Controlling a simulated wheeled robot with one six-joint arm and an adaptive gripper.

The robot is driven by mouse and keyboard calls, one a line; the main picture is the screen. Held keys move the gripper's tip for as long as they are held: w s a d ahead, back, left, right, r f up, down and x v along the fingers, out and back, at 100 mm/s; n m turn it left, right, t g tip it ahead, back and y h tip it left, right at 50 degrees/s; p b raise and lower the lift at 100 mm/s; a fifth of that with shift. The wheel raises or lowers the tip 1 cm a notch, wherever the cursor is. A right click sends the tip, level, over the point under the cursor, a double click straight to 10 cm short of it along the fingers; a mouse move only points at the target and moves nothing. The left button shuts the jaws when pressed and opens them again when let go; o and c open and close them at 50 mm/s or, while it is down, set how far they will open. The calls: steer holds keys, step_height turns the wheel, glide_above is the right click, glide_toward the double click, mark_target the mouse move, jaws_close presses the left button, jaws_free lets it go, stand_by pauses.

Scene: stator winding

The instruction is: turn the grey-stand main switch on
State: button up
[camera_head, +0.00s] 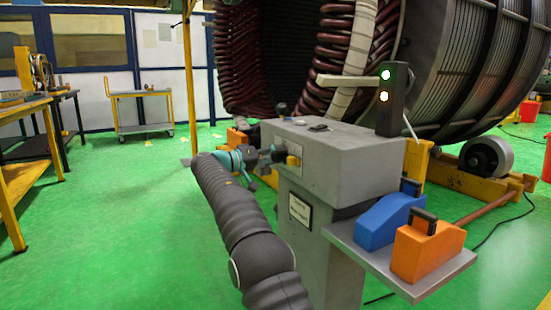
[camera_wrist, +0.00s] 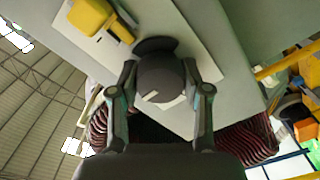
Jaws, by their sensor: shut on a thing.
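The grey stand (camera_head: 345,160) stands in the middle of the head view, with a pale panel on its left face. In the wrist view a dark round knob (camera_wrist: 160,80) with a white mark sits on that pale panel (camera_wrist: 205,60); I take it for the main switch. My gripper (camera_head: 266,157) is at the panel in the head view. In the wrist view my gripper (camera_wrist: 160,76) has one finger on each side of the knob and is shut on it. In the head view my gripper mostly hides the knob.
A yellow part (camera_wrist: 95,18) sits beside the knob. A dark signal post (camera_head: 392,105) with two lit lamps stands on the stand. A blue box (camera_head: 385,222) and an orange box (camera_head: 425,250) rest on the side shelf. The large stator (camera_head: 430,65) is behind. Green floor lies open left.

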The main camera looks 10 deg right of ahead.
stand_by(0.4)
steer(key=o, duration=1.2)
steer(key=shift+c, duration=0.2)
steer(key=v, duration=1.2)
